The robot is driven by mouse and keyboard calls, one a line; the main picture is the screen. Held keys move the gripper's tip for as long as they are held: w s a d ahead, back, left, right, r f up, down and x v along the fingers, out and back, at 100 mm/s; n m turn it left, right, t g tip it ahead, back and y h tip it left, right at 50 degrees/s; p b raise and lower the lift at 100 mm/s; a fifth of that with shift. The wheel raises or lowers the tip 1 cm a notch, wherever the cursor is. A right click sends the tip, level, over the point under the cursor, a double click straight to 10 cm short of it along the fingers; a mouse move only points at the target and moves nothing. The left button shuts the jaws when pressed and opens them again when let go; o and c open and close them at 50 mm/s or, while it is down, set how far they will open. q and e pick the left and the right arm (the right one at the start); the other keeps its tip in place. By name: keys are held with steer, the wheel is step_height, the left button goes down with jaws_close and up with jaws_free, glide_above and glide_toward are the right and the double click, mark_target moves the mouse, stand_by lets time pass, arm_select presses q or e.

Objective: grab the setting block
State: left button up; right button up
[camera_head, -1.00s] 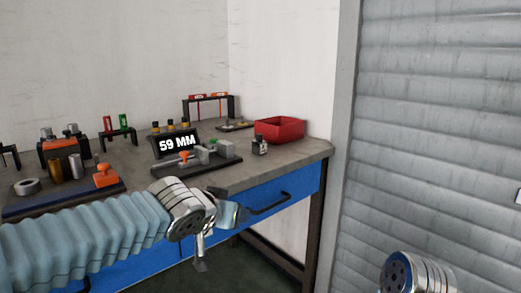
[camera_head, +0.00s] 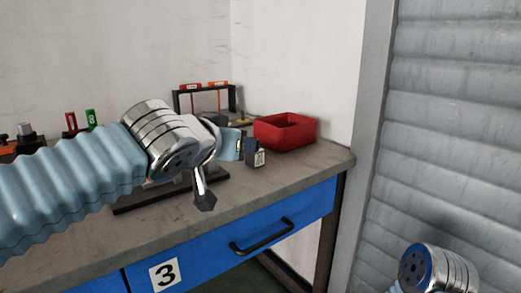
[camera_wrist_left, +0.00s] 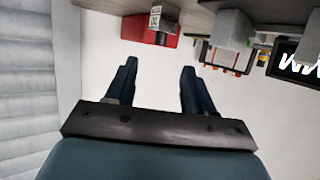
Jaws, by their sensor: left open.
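A small dark block with a white printed label (camera_head: 258,158), which I take as the setting block, stands on the bench in front of the red bin. In the left wrist view it shows inverted near the top (camera_wrist_left: 161,22), ahead of my fingers. My left gripper (camera_head: 243,146) is just left of the block in the head view, partly overlapping it. In the left wrist view my left gripper (camera_wrist_left: 159,69) has its two dark fingers apart with nothing between them. My right arm shows only its wrist at lower right; its gripper is out of view.
The red bin (camera_head: 285,131) stands close behind the block. A black stand with red-orange tags (camera_head: 205,86) is farther back. My left arm covers much of a dark fixture base (camera_head: 135,205). The bench's right front (camera_head: 290,178) is clear, above a blue drawer (camera_head: 235,232).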

mark_target(255, 153)
arm_select(q)
steer(key=p+x, duration=0.1)
steer(key=x, duration=0.6)
steer(key=shift+w, duration=0.15)
steer(key=x, duration=0.1)
steer(key=p+x, duration=0.1)
steer(key=x, duration=0.1)
steer(key=p+x, duration=0.1)
steer(key=shift+w+d+r, duration=0.1)
steer(key=shift+w+r, duration=0.1)
steer(key=shift+w, duration=0.15)
steer(key=shift+w+d+f, duration=0.15)
steer(key=shift+w+f, duration=0.1)
steer(key=shift+w, duration=0.15)
jaws_close()
